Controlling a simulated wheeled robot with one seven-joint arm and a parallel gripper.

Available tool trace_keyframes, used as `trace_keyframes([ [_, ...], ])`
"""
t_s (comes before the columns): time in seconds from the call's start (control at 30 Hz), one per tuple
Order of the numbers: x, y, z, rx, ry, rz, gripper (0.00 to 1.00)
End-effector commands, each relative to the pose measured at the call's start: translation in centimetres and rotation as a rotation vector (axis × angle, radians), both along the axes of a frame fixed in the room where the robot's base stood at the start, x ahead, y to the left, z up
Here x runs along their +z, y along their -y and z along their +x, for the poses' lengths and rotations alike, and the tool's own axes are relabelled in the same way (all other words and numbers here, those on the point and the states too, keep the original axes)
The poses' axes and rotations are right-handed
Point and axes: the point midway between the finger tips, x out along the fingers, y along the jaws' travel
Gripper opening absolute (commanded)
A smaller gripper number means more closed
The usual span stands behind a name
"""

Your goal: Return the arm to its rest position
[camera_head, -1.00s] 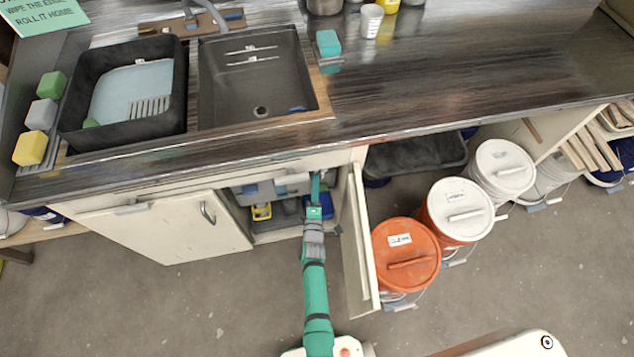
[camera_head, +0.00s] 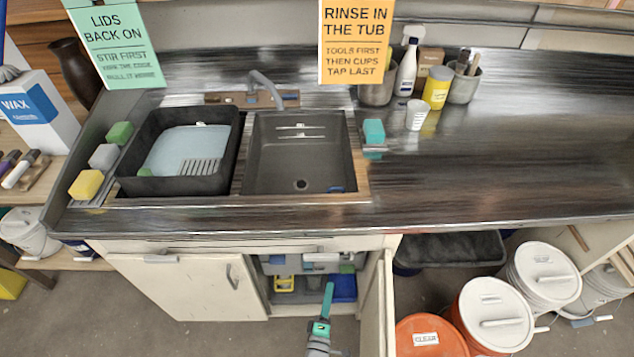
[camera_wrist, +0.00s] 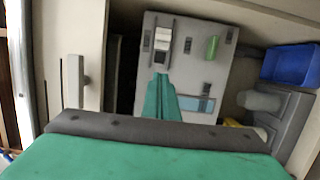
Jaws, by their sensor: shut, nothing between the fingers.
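My gripper (camera_head: 328,290) is a teal tool at the end of my arm, low in the head view, in front of the open cabinet under the sink. In the wrist view my gripper (camera_wrist: 161,78) shows as closed teal fingers, empty, in front of a grey panel (camera_wrist: 190,50) with a latch-like piece, a green piece and a blue piece. I cannot tell whether the fingertips touch the panel. Most of my arm is below the head view's edge.
The open cabinet door (camera_head: 378,305) stands just right of my arm. The left cabinet door (camera_head: 190,285) is beside the opening. A blue bin (camera_head: 343,288) and a yellow item (camera_head: 284,284) are inside. An orange-bodied bucket (camera_head: 490,315) and others stand right of the open door.

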Motion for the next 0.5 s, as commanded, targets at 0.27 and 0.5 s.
trace_keyframes([
  [0.27, 0.3, -1.0, -2.2, 0.015, 0.009, 0.082, 0.0],
  [0.5, 3.0, -4.1, -9.9, 0.066, 0.048, 0.405, 0.0],
])
